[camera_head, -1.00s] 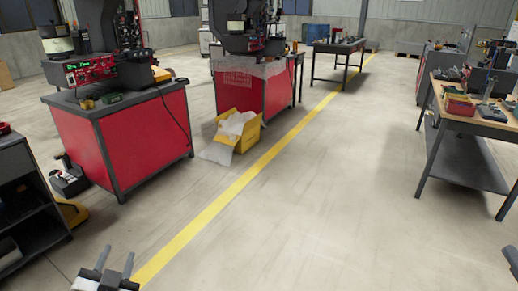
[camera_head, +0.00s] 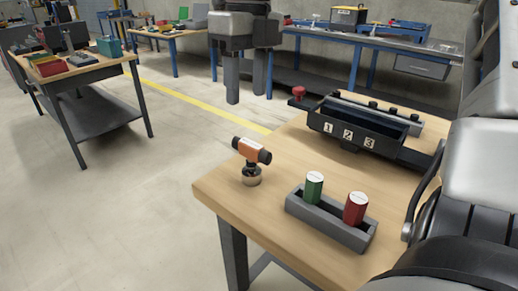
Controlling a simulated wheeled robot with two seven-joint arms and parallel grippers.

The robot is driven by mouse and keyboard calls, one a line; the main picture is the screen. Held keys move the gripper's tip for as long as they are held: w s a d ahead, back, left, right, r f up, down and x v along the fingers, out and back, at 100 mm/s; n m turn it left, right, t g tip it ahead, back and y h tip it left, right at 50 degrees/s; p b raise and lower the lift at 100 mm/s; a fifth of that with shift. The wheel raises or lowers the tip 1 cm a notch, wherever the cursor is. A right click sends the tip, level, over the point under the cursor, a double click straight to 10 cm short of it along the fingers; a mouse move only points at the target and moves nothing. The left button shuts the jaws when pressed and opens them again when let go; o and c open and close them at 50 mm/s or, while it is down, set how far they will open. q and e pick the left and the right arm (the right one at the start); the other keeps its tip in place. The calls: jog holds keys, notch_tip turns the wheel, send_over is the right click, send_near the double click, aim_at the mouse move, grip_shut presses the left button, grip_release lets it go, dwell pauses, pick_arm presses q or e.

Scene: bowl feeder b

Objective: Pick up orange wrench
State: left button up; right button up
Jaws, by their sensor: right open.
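The orange wrench (camera_head: 249,149) is a power tool with an orange body and black ends. It stands upright on its rounded base near the left corner of the wooden table (camera_head: 285,238). My right gripper (camera_head: 248,99) hangs at the top centre, its two dark fingers pointing down and spread apart with nothing between them. It appears above and beyond the wrench, clear of it, with floor showing behind the fingers. My left gripper is out of view.
A grey holder (camera_head: 326,223) carries a green cylinder (camera_head: 314,187) and a red cylinder (camera_head: 355,208) right of the wrench. A black tray (camera_head: 352,136) numbered 1, 2, 3 stands behind, beside a red knob (camera_head: 298,92). A parts bench (camera_head: 95,77) stands left across open floor.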

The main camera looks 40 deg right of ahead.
aim_at(251, 143)
jog(key=shift+h, duration=0.4)
jog(key=f, duration=0.7)
jog(key=d+f, duration=0.1)
jog(key=f, duration=0.2)
jog(key=shift+f+b, duration=0.15)
jog(key=shift+b, duration=0.2)
jog(key=f, duration=0.5)
jog(key=shift+w+d+f, duration=0.1)
jog(key=shift+w+d, duration=0.05)
jog(key=shift+w, duration=0.15)
grip_shut()
